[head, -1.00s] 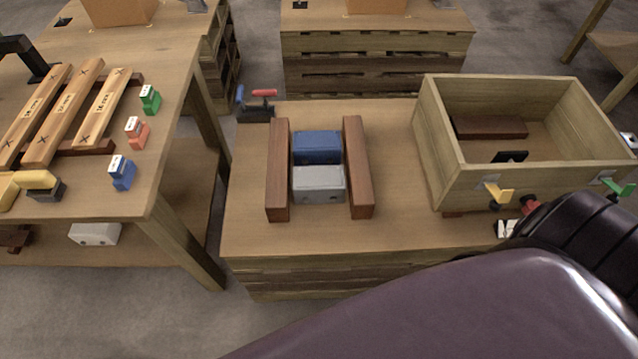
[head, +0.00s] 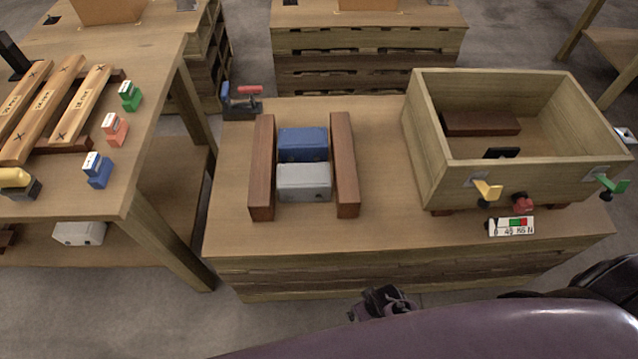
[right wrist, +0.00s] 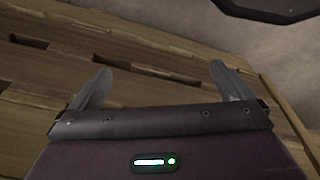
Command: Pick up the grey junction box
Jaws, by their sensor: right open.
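The grey junction box (head: 304,183) sits on the pallet-top bench (head: 400,225) between two brown wooden rails, directly in front of a blue box (head: 302,144). My right gripper is open and empty in the right wrist view (right wrist: 163,82), its two fingers spread in front of wooden planks. In the head view, a dark part of my right arm's end (head: 381,303) shows below the bench's front edge, well apart from the grey box. My left gripper is not in view.
The brown rails (head: 262,168) and (head: 344,165) flank the boxes. A pale box (head: 78,233) lies on the left table's lower shelf.

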